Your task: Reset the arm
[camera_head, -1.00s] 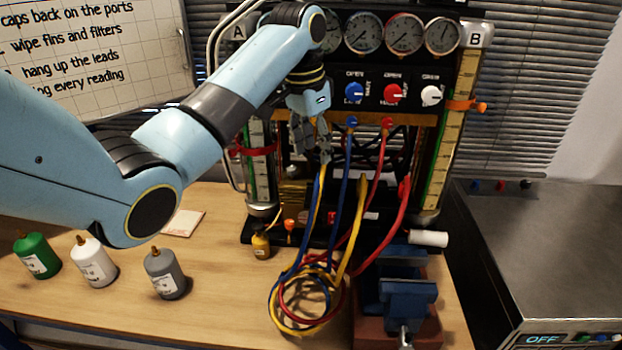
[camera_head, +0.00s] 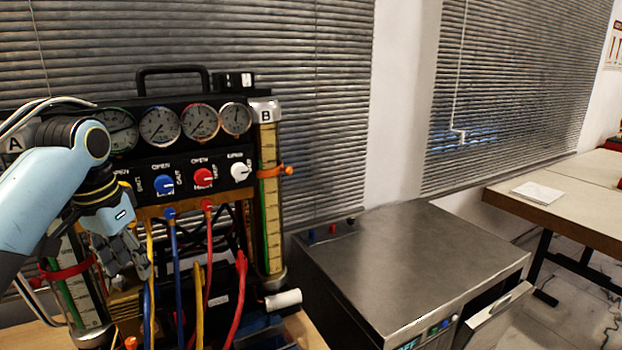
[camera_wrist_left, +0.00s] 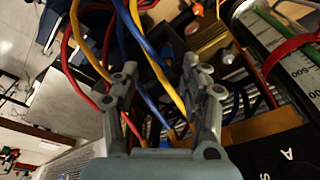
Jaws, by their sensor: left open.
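My left gripper (camera_head: 126,262) is in front of the left part of the gauge rig, below the dials and knobs. In the left wrist view the left gripper (camera_wrist_left: 155,75) has its two grey fingers spread apart. Yellow, blue and red hoses pass near and between the fingers, and none is clearly gripped. The gauge rig (camera_head: 190,118) has several round dials, and a blue knob (camera_head: 163,185), a red knob (camera_head: 203,177) and a white knob (camera_head: 240,172). Column B (camera_head: 268,190) stands at its right. Column A is partly hidden by my left arm. My right gripper is not in view.
A steel cabinet (camera_head: 420,260) stands right of the rig, its top mostly clear. A white roll (camera_head: 283,299) lies at the rig's lower right. A side table (camera_head: 570,200) with a white sheet (camera_head: 537,192) is at the far right. Blinds cover the wall behind.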

